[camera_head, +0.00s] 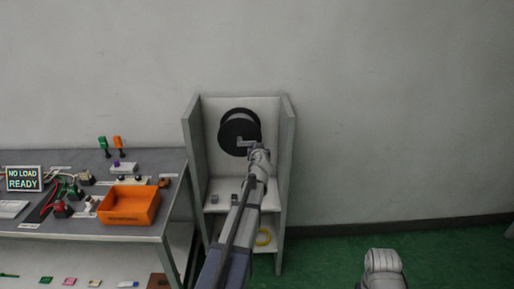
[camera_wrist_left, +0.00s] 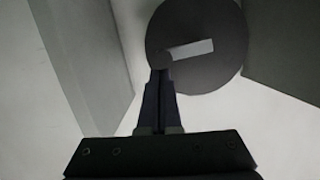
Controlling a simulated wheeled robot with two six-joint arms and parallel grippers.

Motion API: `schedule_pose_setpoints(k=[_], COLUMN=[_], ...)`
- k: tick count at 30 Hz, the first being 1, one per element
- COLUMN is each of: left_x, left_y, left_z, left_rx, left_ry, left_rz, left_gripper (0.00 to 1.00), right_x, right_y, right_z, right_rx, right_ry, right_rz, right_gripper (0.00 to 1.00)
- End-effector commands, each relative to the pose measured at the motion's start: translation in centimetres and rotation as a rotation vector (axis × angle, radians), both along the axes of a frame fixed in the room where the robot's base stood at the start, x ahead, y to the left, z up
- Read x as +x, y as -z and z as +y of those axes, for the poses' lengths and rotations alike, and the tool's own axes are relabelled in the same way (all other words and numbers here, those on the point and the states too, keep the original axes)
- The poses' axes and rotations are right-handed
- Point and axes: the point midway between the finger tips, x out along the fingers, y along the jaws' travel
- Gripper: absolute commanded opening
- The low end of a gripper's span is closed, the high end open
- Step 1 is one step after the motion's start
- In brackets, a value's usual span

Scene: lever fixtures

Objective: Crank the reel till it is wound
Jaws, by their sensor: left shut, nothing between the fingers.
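The reel (camera_head: 238,124) is a dark round drum on the back panel of an upright grey stand. In the left wrist view the reel (camera_wrist_left: 215,75) is a dark disc with a pale crank bar (camera_wrist_left: 190,50) across it. A small dark knob (camera_wrist_left: 162,60) sits at the bar's left end. My left gripper (camera_wrist_left: 160,72) is shut with nothing between its fingers; its tips are right at the knob, and I cannot tell if they touch. In the head view the left gripper (camera_head: 252,147) is in front of the reel's lower right, covering part of it.
The stand's side walls (camera_head: 194,150) flank the reel closely. Left is a table with an orange bin (camera_head: 129,204) and a sign (camera_head: 23,179). Green floor (camera_head: 440,250) is open right.

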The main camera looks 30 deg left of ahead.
Motion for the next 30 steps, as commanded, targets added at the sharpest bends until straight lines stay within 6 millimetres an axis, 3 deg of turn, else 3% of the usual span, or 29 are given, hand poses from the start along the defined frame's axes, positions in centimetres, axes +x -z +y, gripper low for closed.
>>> schedule_pose_setpoints(k=[13, 24, 30], left_x=[-0.7, -5.3, -6.5], left_y=[-0.3, -1.7, -1.9], left_z=[-0.4, -3.4, -4.2], left_rx=[0.0, -0.001, 0.0], left_ry=[0.001, 0.002, 0.0], left_rz=[0.0, 0.0, 0.0], left_gripper=[0.0, 0.0, 0.0], right_x=[0.0, 0.0, 0.0], right_y=[-0.3, -1.7, -1.9], right_z=[0.0, 0.0, 0.0], right_rx=[0.0, 0.0, 0.0], right_ry=[0.0, 0.0, 0.0], right_rz=[0.0, 0.0, 0.0], right_gripper=[0.5, 0.5, 0.5])
